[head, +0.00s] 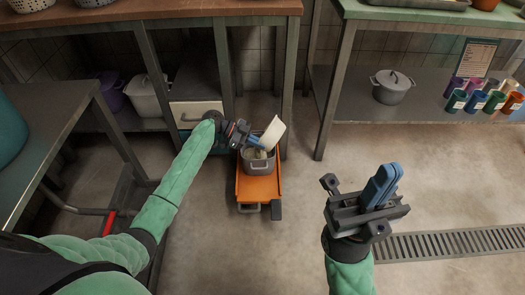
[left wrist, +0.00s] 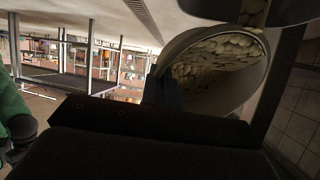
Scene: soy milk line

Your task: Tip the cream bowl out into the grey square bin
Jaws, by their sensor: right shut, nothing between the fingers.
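The cream bowl (head: 273,131) is steeply tilted over the grey square bin (head: 258,166), which sits on an orange cart. My left gripper (head: 256,143) is shut on the bowl's rim. In the left wrist view the bowl's mouth (left wrist: 240,92) shows many pale, bean-like pieces inside. A narrow band of the same pieces (left wrist: 253,12) shows past the rim, beside a dark grey edge at the top. Pale pieces also show at the bin's opening in the head view. Much of the bin's inside is hidden by the bowl and gripper. My right gripper (head: 383,184) is shut and empty, over the floor at the right.
The orange cart (head: 259,187) stands on open floor by a bench leg. A floor drain (head: 450,245) lies at lower right. A grey table (head: 50,125) stands left.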

